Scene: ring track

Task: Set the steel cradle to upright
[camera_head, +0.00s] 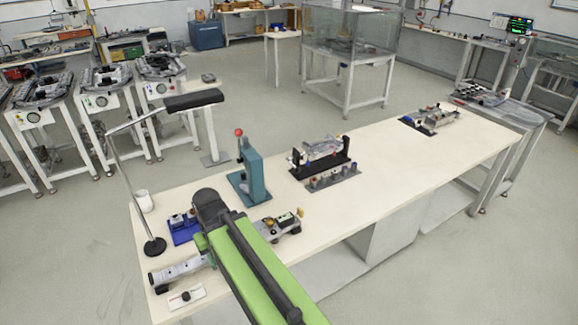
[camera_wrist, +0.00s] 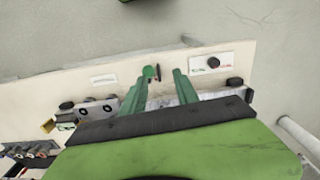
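A long grey metal fixture (camera_head: 180,268) with dark end knobs lies on the near left end of the bench, partly hidden under my arm. It looks like the steel cradle, though I cannot confirm this. It also shows in the wrist view (camera_wrist: 216,101), low and lengthwise, its middle hidden by my gripper. My gripper (camera_wrist: 159,76) is above it with two green fingers apart and nothing visibly held between them.
A white plate with a black knob (camera_head: 186,296) lies beside the fixture. A blue block (camera_head: 183,232), a teal press (camera_head: 250,172) and a lamp base (camera_head: 154,247) stand nearby. A black-framed fixture (camera_head: 322,158) stands farther along. The bench's middle right is clear.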

